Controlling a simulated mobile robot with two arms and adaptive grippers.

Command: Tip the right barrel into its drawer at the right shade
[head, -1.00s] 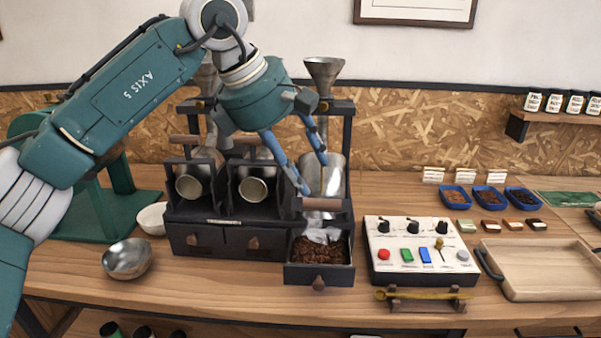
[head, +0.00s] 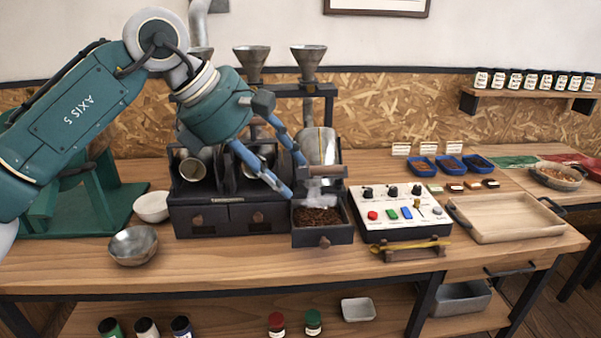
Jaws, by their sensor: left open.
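The right barrel (head: 318,146) is a shiny metal cylinder in the right bay of the black roaster. It is tipped forward, its wooden handle (head: 325,171) low at the front and its mouth hidden. Its drawer (head: 323,236) is pulled out below and holds dark brown beans (head: 318,215), with pale smoke over them. My left gripper (head: 295,179) is open and empty, its blue fingers just left of the handle and drawer, apart from the handle as far as I can tell. The control panel (head: 403,213) has knobs, coloured buttons and a lever. My right gripper is out of view.
The left barrel (head: 193,168) faces forward; the middle one is mostly behind my gripper. A wooden tray (head: 507,220) is to the right; metal (head: 133,246) and white (head: 151,207) bowls are left.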

